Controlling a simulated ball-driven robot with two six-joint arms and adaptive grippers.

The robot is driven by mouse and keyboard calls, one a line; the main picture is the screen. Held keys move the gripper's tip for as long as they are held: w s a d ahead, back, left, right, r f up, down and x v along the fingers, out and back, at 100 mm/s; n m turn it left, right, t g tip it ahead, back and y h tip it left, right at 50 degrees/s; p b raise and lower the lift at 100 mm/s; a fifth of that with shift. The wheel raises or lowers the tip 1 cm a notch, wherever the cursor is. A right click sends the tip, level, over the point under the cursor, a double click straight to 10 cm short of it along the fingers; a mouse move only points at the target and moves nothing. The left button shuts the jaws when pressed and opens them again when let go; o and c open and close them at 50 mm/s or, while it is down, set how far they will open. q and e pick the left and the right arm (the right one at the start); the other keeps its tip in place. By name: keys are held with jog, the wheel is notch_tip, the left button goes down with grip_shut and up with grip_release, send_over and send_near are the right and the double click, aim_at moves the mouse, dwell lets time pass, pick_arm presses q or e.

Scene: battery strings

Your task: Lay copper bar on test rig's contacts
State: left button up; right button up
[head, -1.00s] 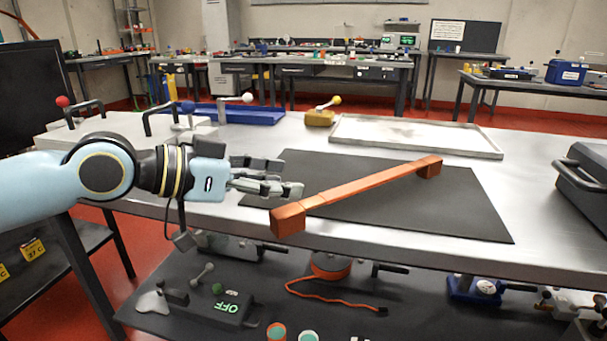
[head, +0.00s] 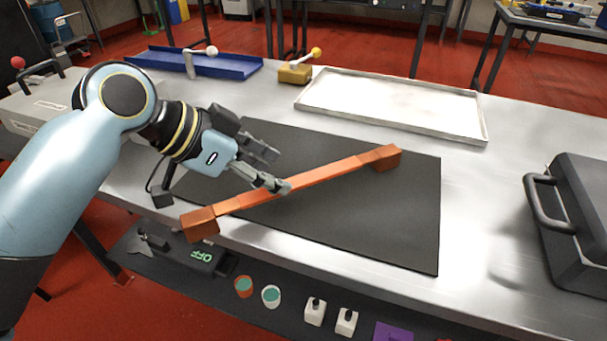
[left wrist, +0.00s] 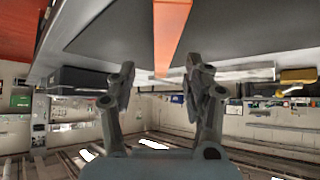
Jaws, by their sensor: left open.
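The copper bar (head: 325,172), orange-brown with a block at each end, lies slanted across the black mat (head: 400,220). Its near left end block sits at the mat's front edge. My left gripper (head: 274,171) is open by the bar's middle-left part, one finger overlapping the bar in the head view; I cannot tell whether it touches. In the left wrist view the bar (left wrist: 170,30) runs down from the top edge towards the gap between the open fingers (left wrist: 160,82). My right gripper is not in view. I cannot clearly identify the test rig's contacts.
A white-rimmed tray (head: 310,105) and a yellow block with a lever (head: 296,73) stand behind the mat. A blue tray (head: 235,70) is at back left. A dark case (head: 580,215) stands at right. A device reading OFF (head: 203,258) is on the lower shelf.

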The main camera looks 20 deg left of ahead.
aim_at(304, 179)
pick_arm(q)
jog(key=shift+x, duration=1.2)
jog(key=x, duration=0.3)
jog(key=w+x, duration=0.1)
jog(key=x, duration=0.1)
jog(key=shift+w+d+r+b, duration=0.1)
jog(key=shift+r+b, duration=0.2)
jog(key=shift+b, duration=0.1)
jog(key=shift+f, duration=0.1)
jog(key=shift+c, duration=0.8)
jog(key=c, duration=0.7)
grip_shut()
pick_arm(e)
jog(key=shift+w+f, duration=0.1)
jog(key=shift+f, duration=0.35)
